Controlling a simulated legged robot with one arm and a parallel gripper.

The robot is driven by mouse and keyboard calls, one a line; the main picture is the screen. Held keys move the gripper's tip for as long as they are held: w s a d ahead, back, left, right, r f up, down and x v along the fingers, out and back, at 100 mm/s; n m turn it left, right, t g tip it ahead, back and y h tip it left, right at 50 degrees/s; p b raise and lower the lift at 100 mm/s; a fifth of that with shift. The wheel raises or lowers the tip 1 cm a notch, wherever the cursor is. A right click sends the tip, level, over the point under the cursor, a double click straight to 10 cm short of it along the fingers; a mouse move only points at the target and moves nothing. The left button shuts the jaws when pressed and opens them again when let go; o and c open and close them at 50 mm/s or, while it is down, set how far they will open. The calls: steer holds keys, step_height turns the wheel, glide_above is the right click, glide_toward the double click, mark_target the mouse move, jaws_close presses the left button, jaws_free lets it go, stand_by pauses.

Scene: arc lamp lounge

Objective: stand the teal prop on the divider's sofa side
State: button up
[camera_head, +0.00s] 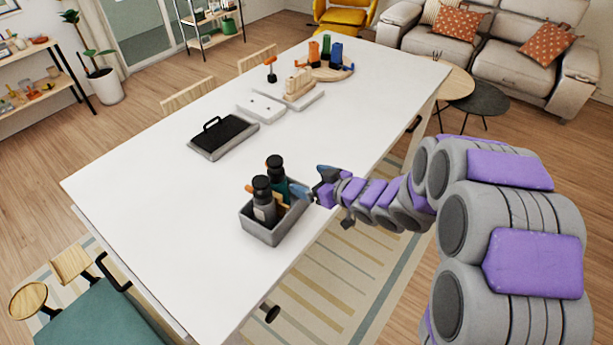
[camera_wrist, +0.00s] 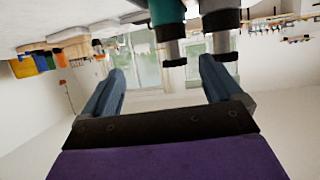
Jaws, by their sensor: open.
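The teal prop (camera_head: 280,185), a bottle shape with a black cap, stands in a grey bin (camera_head: 272,236) near the table's front edge. A similar grey bottle (camera_head: 264,207) stands beside it. My gripper (camera_head: 311,182) is open at the bin's right side, close to the teal prop. In the wrist view, which is upside down, the teal prop (camera_wrist: 168,14) and the grey bottle (camera_wrist: 219,20) hang from the top edge. The teal prop's cap lines up between my open fingers (camera_wrist: 163,68); contact does not show. I cannot tell which item is the divider.
A round board (camera_head: 330,72) farther back holds orange, green and blue props. A sofa (camera_head: 520,45) is at upper right. The table's right side is clear.

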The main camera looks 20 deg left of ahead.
steer(key=w+d+r+m+t+h, duration=0.25)
steer(key=d+h, duration=0.35)
steer(key=d, duration=0.6)
steer(key=s+d+r+m+g+h, duration=0.2)
steer(key=s+d+m+h, duration=0.4)
steer(key=d, duration=0.6)
steer(key=s+d+r+m+g+h, duration=0.1)
steer(key=s+d+g, duration=0.15)
steer(key=s, duration=0.55)
steer(key=s+d+m+g, duration=0.1)
steer(key=s+d+g, duration=0.15)
steer(key=s, duration=0.55)
steer(key=s+a+r+m+g+y, duration=0.1)
steer(key=s+g, duration=0.3)
steer(key=s, duration=1.3)
steer(key=shift+s+a+r, duration=0.25)
steer(key=shift+a+r, duration=0.35)
steer(key=shift+a, duration=0.1)
